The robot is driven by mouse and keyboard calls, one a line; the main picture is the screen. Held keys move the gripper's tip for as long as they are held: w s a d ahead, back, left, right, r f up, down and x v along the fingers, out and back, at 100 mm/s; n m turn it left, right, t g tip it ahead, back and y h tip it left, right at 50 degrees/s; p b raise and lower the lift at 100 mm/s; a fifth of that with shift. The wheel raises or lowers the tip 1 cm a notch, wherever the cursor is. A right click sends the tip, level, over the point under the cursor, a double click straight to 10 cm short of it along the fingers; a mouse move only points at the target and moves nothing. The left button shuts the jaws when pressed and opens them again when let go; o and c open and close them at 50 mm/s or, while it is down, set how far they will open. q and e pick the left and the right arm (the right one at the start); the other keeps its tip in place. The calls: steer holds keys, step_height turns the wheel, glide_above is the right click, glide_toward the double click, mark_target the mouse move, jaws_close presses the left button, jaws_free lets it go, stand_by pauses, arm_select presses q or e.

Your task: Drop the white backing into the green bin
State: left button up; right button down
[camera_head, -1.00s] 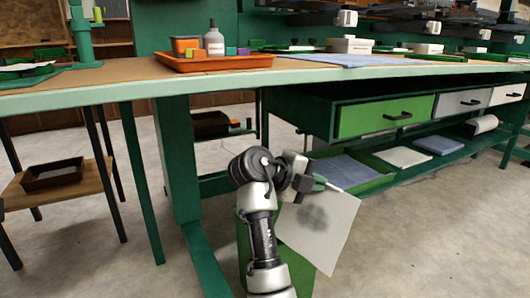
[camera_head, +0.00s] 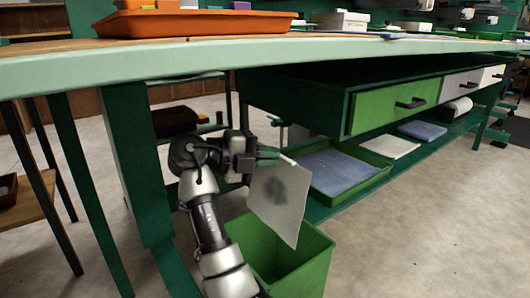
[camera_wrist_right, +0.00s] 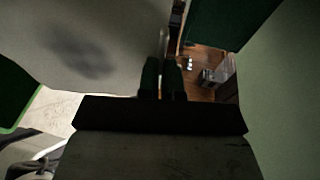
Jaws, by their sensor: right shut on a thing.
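The white backing (camera_head: 280,200) is a pale sheet with a dark smudge. It hangs tilted from my right gripper (camera_head: 278,157), which is shut on its upper edge. The backing also fills the upper left of the right wrist view (camera_wrist_right: 90,45), beside the gripper's fingers (camera_wrist_right: 162,78). The green bin (camera_head: 308,262) stands open on the floor below the sheet; the sheet's lower edge overlaps the bin's far rim in the head view. Part of the bin is hidden by my right arm and the sheet. My left gripper is not in view.
The green-edged workbench (camera_head: 330,55) spans above my arm, with an orange tray (camera_head: 200,22) on top. A green drawer (camera_head: 390,106) and a low shelf with a green tray (camera_head: 372,178) are to the right. Concrete floor (camera_head: 430,230) is clear at right.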

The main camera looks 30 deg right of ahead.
mark_target(271, 199)
step_height(271, 199, down, 9)
steer(key=b, duration=0.6)
steer(key=shift+f+b, duration=0.2)
steer(key=shift+b, duration=0.1)
steer(key=shift+f+b, duration=0.45)
steer(key=shift+f, duration=0.45)
steer(key=c, duration=1.2)
jaws_free()
